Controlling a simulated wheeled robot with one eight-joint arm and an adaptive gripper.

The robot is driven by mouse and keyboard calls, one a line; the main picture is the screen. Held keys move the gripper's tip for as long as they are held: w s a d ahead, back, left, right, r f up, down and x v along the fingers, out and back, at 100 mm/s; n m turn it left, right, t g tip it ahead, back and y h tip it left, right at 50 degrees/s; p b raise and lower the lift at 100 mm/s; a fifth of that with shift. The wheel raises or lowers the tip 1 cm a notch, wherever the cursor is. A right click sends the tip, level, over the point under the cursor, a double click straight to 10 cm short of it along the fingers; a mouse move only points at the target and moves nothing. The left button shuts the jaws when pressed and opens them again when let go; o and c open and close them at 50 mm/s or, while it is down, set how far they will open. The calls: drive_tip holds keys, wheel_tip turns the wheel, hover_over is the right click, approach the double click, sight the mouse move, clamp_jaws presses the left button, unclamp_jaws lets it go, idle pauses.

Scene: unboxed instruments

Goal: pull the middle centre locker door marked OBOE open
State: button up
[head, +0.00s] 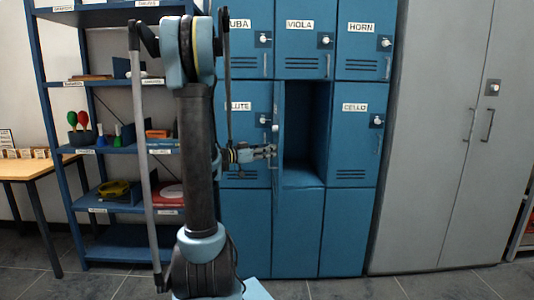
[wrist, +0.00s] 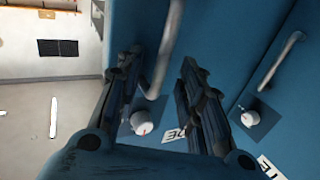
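The middle centre locker door (head: 281,150) stands swung out, seen nearly edge-on, with the dark locker interior (head: 306,130) showing to its right. Its label is not readable in the head view. In the wrist view this door shows a grey bar handle (wrist: 167,45), a white knob (wrist: 143,122) and a partly hidden label ending in E. My gripper (head: 271,151) is at the outer face of the door. In the wrist view my gripper (wrist: 160,75) is open, with the handle between its two fingers and gaps seemingly on both sides.
The closed FLUTE door (head: 240,130) is left of the open locker, the closed CELLO door (head: 353,140) right. A grey cabinet (head: 440,140) stands at the right, a blue shelf rack (head: 110,205) with instruments at the left. Floor (head: 340,290) shows in front.

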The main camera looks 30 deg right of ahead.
idle(0.3)
drive_tip(key=shift+a, duration=0.1)
drive_tip(key=w+a, duration=0.1)
drive_tip(key=a, duration=1.1)
drive_tip(key=shift+d+f, duration=0.1)
idle(0.4)
